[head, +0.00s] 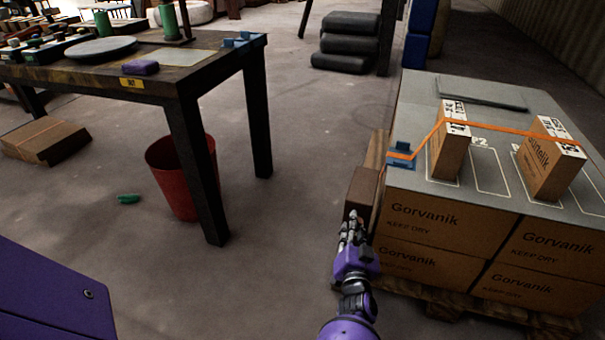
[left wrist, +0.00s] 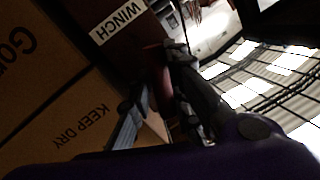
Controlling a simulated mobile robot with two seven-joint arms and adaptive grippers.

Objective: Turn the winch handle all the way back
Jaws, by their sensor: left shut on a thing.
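The winch (head: 361,187) is a brown box on the left side of the stack of cartons in the head view. Its white WINCH label (left wrist: 118,22) shows upside down in the left wrist view. My left gripper (head: 351,226) is at the near side of the winch, in front of the cartons. In the left wrist view my left gripper (left wrist: 160,100) has a finger on each side of a dark reddish piece (left wrist: 153,62), which appears to be the handle, and is shut on it. The fingers hide most of the handle, so its angle cannot be told. My right gripper is not in view.
Gorvanik cartons (head: 425,217) sit on a pallet under a grey top sheet (head: 415,110). An orange strap (head: 500,130) crosses two upright cartons from a blue bracket (head: 401,156). A workbench (head: 180,80) and red bin (head: 170,185) stand left.

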